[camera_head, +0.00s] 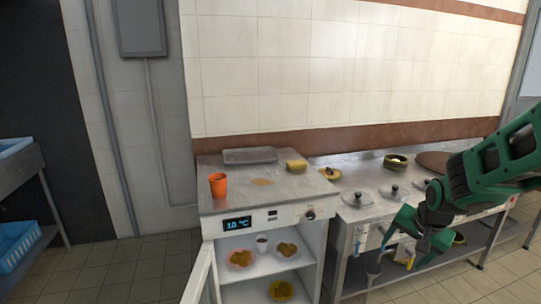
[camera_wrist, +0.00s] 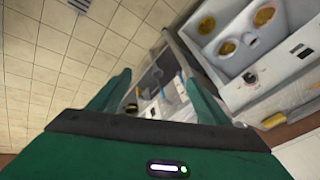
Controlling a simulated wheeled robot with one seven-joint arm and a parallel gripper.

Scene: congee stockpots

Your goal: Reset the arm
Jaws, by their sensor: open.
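My gripper (camera_head: 405,229) is at the right in the head view, in front of the steel counter with the stockpot lids. It is green, open and empty, and it points down and to the left. In the wrist view the two green fingers of my gripper (camera_wrist: 157,92) are spread apart with nothing between them. My arm is bent and reaches in from the right edge. The gripper appears apart from the counter, though the exact gap cannot be told.
An open cabinet (camera_head: 209,250) holds plates of food. An orange cup (camera_head: 217,185) stands on its top. The steel counter (camera_head: 345,212) carries lidded pots (camera_head: 394,192). A blue basket (camera_head: 17,246) sits on a left rack. Floor in front is clear.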

